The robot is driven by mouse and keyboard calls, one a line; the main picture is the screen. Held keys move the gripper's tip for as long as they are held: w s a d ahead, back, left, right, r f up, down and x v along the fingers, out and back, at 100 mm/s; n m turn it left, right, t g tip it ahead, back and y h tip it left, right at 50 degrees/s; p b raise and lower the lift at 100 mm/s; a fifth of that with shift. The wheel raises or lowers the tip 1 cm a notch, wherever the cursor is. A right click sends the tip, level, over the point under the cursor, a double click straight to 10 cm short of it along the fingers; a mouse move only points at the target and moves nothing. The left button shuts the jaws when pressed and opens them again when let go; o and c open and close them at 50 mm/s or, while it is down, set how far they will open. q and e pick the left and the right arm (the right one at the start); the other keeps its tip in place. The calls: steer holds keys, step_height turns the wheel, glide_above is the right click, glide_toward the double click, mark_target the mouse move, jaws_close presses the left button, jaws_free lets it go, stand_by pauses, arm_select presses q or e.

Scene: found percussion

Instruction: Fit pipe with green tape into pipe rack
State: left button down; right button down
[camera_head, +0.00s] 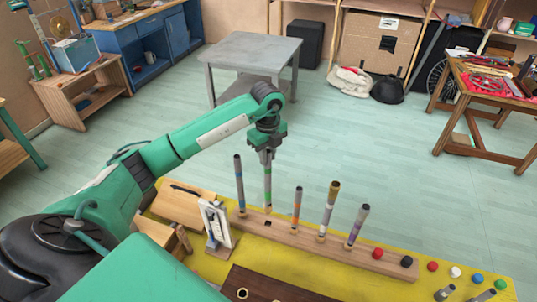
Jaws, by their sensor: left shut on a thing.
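My left gripper (265,152) is shut on the top of a grey pipe with green tape (268,180). The pipe hangs upright. Its lower end is just above a dark hole in the wooden pipe rack (330,247), with a small gap seeming to show between them. In the rack stand a pipe with blue tape (240,190) to the left, and to the right a pipe with orange tape (297,208), a tan-topped pipe (329,208) and a pipe with purple tape (356,228). My right gripper is not in view.
The rack lies on a yellow-topped table (335,282). A small white upright stand (217,228) and a wooden box (180,203) are left of it. A dark brown board (270,285) lies in front.

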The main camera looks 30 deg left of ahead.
mark_target(268, 175)
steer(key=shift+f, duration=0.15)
